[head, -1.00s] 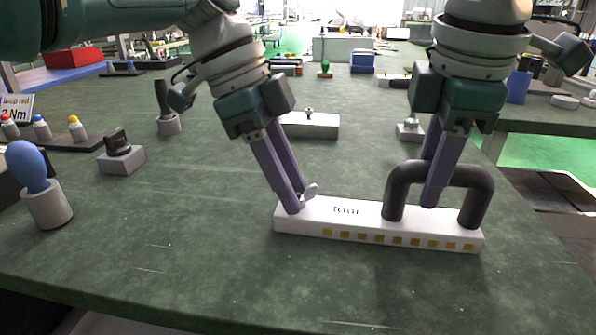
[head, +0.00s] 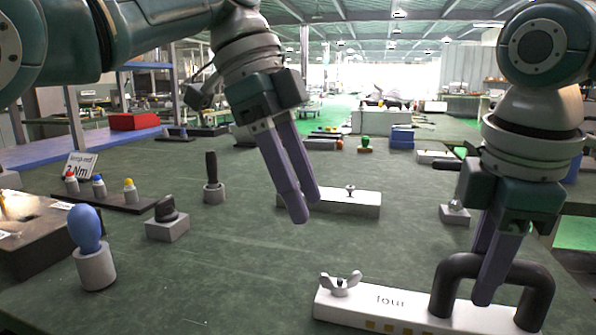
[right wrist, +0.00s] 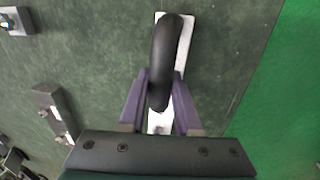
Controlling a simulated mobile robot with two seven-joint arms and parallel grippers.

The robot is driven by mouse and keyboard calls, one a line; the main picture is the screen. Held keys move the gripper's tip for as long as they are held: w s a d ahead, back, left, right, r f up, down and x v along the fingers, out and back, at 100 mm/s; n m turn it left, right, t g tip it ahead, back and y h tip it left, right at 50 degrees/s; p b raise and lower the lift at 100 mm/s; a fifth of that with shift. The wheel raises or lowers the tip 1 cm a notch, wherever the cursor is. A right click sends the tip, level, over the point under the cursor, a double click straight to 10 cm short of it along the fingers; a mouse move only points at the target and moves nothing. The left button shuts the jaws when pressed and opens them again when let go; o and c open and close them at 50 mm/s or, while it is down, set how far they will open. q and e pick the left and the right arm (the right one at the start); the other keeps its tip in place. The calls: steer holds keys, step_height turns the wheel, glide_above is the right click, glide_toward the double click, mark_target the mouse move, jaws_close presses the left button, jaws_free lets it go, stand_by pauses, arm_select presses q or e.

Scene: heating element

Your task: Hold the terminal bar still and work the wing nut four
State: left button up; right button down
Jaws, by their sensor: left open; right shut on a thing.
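The white terminal bar (head: 360,308) lies at the front right of the green table, with the word "four" printed on it and gold squares along its front side. A grey wing nut (head: 340,284) sits on its left end. A black arched handle (head: 446,285) stands on its right part. My right gripper (head: 485,296) is shut on the handle; the right wrist view shows the fingers on both sides of the handle (right wrist: 164,50). My left gripper (head: 304,210) is open and empty, in the air above and behind the wing nut, apart from it.
Behind stands another white bar (head: 330,203) with a wing nut. At the left are a blue-topped knob (head: 86,230), a grey block with a black knob (head: 167,226), a black-handled post (head: 211,180) and a tray with coloured caps (head: 110,195). The table's middle left is clear.

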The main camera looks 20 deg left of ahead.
arm_select(q)
steer(key=shift+v, duration=0.95)
